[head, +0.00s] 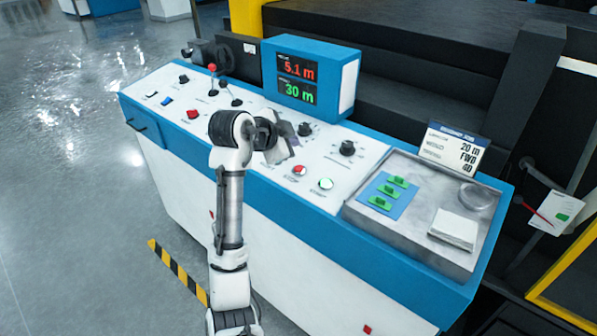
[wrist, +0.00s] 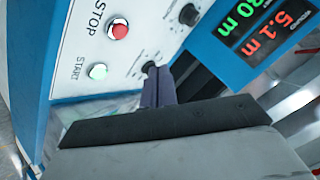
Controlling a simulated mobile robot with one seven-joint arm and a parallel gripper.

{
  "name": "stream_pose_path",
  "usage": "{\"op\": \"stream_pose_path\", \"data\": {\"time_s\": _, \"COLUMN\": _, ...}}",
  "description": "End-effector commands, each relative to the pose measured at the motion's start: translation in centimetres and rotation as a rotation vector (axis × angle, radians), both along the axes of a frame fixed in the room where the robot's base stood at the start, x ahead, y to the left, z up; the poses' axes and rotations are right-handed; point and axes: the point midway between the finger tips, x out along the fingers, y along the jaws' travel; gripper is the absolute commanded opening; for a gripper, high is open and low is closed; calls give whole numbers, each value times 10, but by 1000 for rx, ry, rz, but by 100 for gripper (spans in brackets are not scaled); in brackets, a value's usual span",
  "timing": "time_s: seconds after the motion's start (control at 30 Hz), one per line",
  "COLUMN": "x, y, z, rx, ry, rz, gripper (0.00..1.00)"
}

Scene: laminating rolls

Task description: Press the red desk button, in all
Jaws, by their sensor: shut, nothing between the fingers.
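The red button (head: 299,170), a round red cap in a pale ring, sits on the white desk panel. In the wrist view the red button (wrist: 119,30) is beside the word STOP. My gripper (head: 284,152) is shut and empty over the panel, just left of and behind the red button in the head view. In the wrist view its fingers (wrist: 157,80) overlap a black knob, apart from both buttons; contact there cannot be told.
Black knobs (head: 347,148) stand behind the buttons. A blue display box (head: 349,80) reads 5.1 m and 30 m. A metal tray (head: 408,233) with green pieces is at the right.

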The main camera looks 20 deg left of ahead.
Motion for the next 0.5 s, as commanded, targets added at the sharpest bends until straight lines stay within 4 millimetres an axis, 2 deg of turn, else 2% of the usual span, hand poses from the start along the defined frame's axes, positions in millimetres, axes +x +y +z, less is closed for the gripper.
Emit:
{"op": "stream_pose_path", "data": {"time_s": 0.03, "x": 1, "y": 0, "z": -13, "rx": -1, "ry": 0, "rz": 1, "gripper": 0}}
{"op": "stream_pose_path", "data": {"time_s": 0.3, "x": 7, "y": -2, "z": -51, "rx": -2, "ry": 0, "rz": 1, "gripper": 0}}
{"op": "stream_pose_path", "data": {"time_s": 0.5, "x": 10, "y": -4, "z": -62, "rx": 0, "ry": -1, "rz": 1, "gripper": 0}}
